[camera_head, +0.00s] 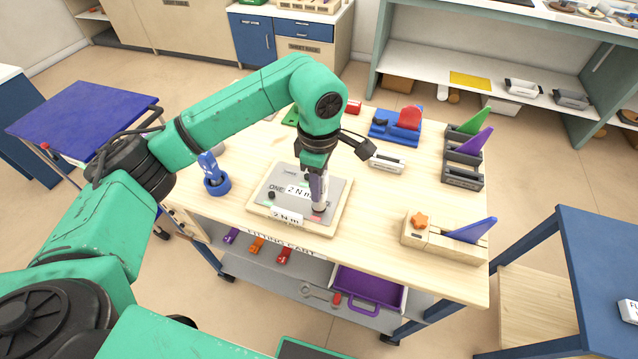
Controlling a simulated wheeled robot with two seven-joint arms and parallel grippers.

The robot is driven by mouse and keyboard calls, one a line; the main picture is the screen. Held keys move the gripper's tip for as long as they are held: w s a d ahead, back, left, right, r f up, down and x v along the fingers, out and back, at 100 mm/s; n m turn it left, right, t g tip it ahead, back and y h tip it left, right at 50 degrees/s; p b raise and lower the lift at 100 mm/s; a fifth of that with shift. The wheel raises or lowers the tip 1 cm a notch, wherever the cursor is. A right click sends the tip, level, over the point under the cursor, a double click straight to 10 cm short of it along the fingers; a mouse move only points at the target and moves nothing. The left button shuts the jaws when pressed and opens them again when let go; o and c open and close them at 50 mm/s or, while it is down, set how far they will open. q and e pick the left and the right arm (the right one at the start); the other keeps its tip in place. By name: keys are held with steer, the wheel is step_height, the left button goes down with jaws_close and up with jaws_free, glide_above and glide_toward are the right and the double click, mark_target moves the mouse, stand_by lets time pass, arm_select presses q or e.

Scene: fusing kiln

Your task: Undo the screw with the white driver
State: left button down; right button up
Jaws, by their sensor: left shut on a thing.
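My left gripper (317,172) points down over the fitting cart and is shut on the white driver (319,192). The driver stands about upright, its lower end over the right part of a grey plate (298,178) on a pale wooden board (262,209). A label reading "2 N m" shows beside the driver, and another is at the board's front edge. A small dark knob-like piece (271,195) is on the plate's left. The screw under the driver is hidden, so I cannot tell whether the tip touches it. My right gripper is out of view.
A blue cup-like holder (217,186) stands left of the board. A wooden block with an orange knob (419,221), grey racks (463,164), a white labelled block (387,162) and a blue-and-red fixture (397,125) are on the cart. The cart top is clear between board and block.

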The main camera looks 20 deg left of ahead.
arm_select(q)
steer(key=shift+f+b, duration=0.6)
steer(key=shift+b, duration=0.05)
stand_by(0.3)
steer(key=shift+s+f, duration=0.1)
steer(key=shift+s, duration=0.1)
stand_by(0.7)
steer(key=shift+b, duration=0.5)
stand_by(0.4)
stand_by(0.3)
steer(key=shift+w+r+p, duration=0.25)
steer(key=shift+r+p, duration=0.6)
steer(key=shift+r, duration=0.4)
steer(key=shift+r+p, duration=0.8)
steer(key=shift+r, duration=0.7)
